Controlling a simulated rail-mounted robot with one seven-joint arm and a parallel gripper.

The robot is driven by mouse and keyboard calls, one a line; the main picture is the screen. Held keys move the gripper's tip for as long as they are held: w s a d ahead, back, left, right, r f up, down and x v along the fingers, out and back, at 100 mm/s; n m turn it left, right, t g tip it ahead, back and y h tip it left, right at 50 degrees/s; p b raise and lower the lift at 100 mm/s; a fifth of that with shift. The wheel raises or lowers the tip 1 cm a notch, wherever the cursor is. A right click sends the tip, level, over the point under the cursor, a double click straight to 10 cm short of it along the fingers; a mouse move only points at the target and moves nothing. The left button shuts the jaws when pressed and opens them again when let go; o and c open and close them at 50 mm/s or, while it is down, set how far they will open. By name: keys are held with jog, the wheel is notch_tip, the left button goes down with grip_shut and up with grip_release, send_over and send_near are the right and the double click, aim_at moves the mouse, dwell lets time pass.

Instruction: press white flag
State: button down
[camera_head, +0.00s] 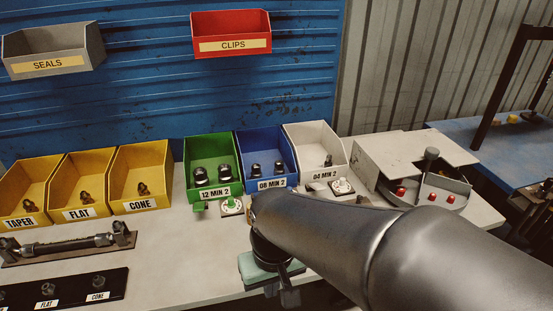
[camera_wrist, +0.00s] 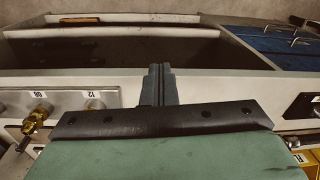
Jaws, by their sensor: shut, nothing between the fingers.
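A small white flag (camera_head: 316,186) shows in the head view at the front of the white bin labelled 04 MIN 2 (camera_head: 326,176). Beside it is a dark plate with a round white piece (camera_head: 342,186). My gripper (camera_head: 289,297) is low at the bottom middle, apart from the flag and nearer the bench's front side. In the wrist view, the fingers of my gripper (camera_wrist: 159,72) are shut together and empty. I do not make out the white flag in the wrist view.
A green flag (camera_head: 200,207) is by the green bin (camera_head: 211,172). My arm covers the area before the blue bin (camera_head: 265,158). A beige housing with red knobs (camera_head: 400,193) stands to the right. Brass fittings (camera_wrist: 36,117) show left in the wrist view.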

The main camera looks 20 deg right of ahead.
jog(key=w+d+r+m+t+y+p, duration=0.1)
jog(key=w+d+m+t+y, duration=0.15)
jog(key=w+m, duration=0.7)
jog(key=m+t+h+p, duration=0.2)
jog(key=m+t+h, duration=0.3)
jog(key=m, duration=2.3)
send_near(317, 187)
jog(key=shift+t+y, duration=0.25)
jog(key=shift+y, duration=0.1)
jog(key=s, duration=0.4)
jog(key=shift+s+d, duration=0.2)
jog(key=b+x, duration=0.4)
jog(key=x, duration=0.6)
jog(key=shift+r, duration=0.1)
